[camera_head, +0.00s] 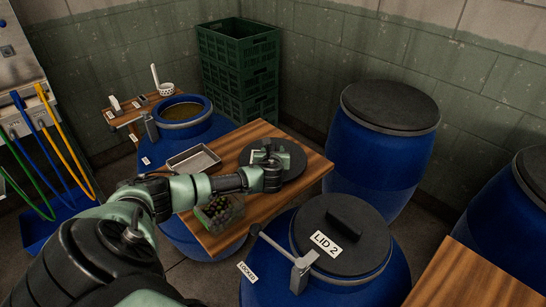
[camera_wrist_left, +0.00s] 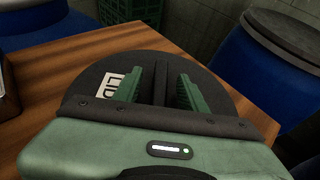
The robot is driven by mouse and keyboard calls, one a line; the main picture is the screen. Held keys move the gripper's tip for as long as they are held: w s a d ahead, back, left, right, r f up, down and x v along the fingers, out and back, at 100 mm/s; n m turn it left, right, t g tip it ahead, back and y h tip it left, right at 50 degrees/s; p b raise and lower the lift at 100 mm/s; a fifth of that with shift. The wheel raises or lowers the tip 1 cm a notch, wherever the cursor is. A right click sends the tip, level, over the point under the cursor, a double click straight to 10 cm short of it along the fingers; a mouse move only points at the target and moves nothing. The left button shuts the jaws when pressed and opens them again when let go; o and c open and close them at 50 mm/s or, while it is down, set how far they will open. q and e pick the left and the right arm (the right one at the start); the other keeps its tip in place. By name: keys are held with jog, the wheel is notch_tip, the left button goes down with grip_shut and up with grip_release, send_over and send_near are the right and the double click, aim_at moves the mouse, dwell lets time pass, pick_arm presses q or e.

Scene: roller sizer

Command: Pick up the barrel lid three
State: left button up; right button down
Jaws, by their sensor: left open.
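A round black lid (camera_head: 295,168) lies flat on a wooden board top between the barrels. In the left wrist view the lid (camera_wrist_left: 222,98) shows a raised bar handle (camera_wrist_left: 160,82) and a white label reading "LID"; its number is hidden by my finger. My left gripper (camera_head: 270,152) is over the lid. In the left wrist view its green fingers (camera_wrist_left: 160,88) are open, one on each side of the handle, with gaps between. I cannot tell how deep they reach. My right gripper is not in view.
A metal tray (camera_head: 194,160) and a basket of small green items (camera_head: 220,213) share the wooden board (camera_head: 257,131). A closed barrel labelled "LID 2" (camera_head: 342,235) stands in front, an open blue barrel (camera_head: 185,112) behind. Green crates (camera_head: 240,60) and another barrel (camera_head: 375,155) stand nearby.

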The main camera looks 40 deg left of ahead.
pick_arm(q)
grip_shut()
dwell(1.5)
